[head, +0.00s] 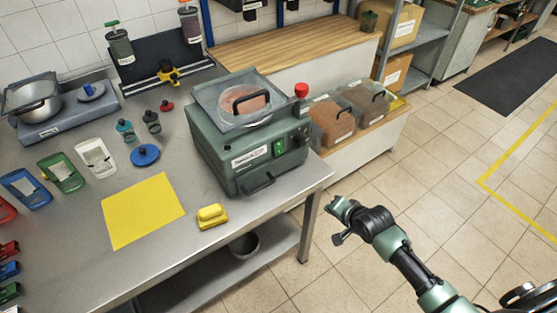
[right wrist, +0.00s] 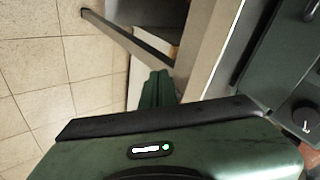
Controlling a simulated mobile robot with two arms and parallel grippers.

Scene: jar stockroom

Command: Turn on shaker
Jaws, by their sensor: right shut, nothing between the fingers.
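The shaker (head: 240,158) is a dark green box-shaped machine at the front right corner of the steel table. It has a clear lid with a black handle, a red knob (head: 301,90) on top, a green switch (head: 278,147) on its front and a black front handle. Part of its green body, with a black knob (right wrist: 305,115), shows at the right of the right wrist view. My right gripper (head: 338,206) is shut and empty, off the table's right edge and apart from the shaker. Its fingers (right wrist: 158,88) also show in the right wrist view. My left gripper is out of view.
A yellow sponge-like block (head: 212,216) and a yellow sheet (head: 143,210) lie left of the shaker. Clear bins (head: 331,122) of brown contents stand on a lower shelf behind it. The tiled floor right of the table is free.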

